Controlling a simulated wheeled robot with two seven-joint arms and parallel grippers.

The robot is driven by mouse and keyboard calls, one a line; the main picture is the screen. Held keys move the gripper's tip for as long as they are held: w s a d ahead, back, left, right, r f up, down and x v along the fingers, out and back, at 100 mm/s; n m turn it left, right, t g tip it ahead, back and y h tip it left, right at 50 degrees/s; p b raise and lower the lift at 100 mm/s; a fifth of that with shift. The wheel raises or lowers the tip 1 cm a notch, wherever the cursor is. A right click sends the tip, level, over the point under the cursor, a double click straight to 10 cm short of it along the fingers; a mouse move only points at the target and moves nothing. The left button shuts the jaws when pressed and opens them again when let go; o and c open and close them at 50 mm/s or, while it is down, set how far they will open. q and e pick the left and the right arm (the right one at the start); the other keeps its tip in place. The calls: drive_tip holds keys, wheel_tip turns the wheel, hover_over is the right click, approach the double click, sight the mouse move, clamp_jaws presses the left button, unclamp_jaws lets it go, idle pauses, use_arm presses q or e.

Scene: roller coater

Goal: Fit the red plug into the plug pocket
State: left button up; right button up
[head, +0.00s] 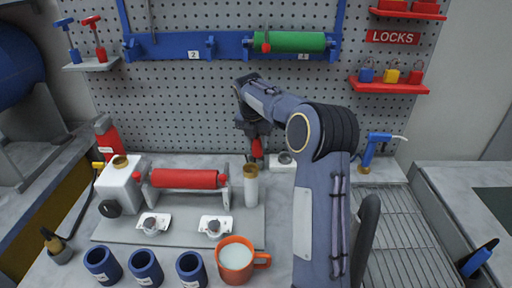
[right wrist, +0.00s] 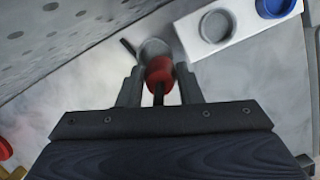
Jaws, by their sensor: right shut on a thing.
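My right gripper (head: 256,136) is at the back of the bench in front of the pegboard, shut on the red plug (head: 257,149). In the right wrist view the red plug (right wrist: 159,70) sits between the two fingertips (right wrist: 160,88), with a grey round part beyond it. A white block with a round grey pocket (head: 284,158) lies just right of the plug. The pocket (right wrist: 215,27) also shows in the right wrist view, apart from the plug, empty. Whether the plug touches the bench is unclear. My left gripper is out of view.
A blue round piece (right wrist: 275,6) sits at the block's other end. A white bottle (head: 251,186) and the red roller (head: 184,179) on its stand are left of the gripper. An orange mug (head: 235,262) and blue cups (head: 146,268) line the front. A wire rack (head: 400,225) lies right.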

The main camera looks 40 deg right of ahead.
sight(256, 149)
drive_tip(key=shift+w+d+f, duration=0.3)
drive_tip(key=shift+w+f, duration=0.3)
drive_tip(key=shift+f, duration=0.15)
drive_tip(key=shift+a+x, duration=0.2)
drive_tip(key=shift+x, duration=0.65)
drive_tip(key=shift+a+x, duration=0.15)
drive_tip(key=shift+x, duration=0.65)
drive_tip(key=shift+s+f, duration=0.1)
drive_tip(key=shift+f, duration=0.1)
drive_tip(key=o, duration=1)
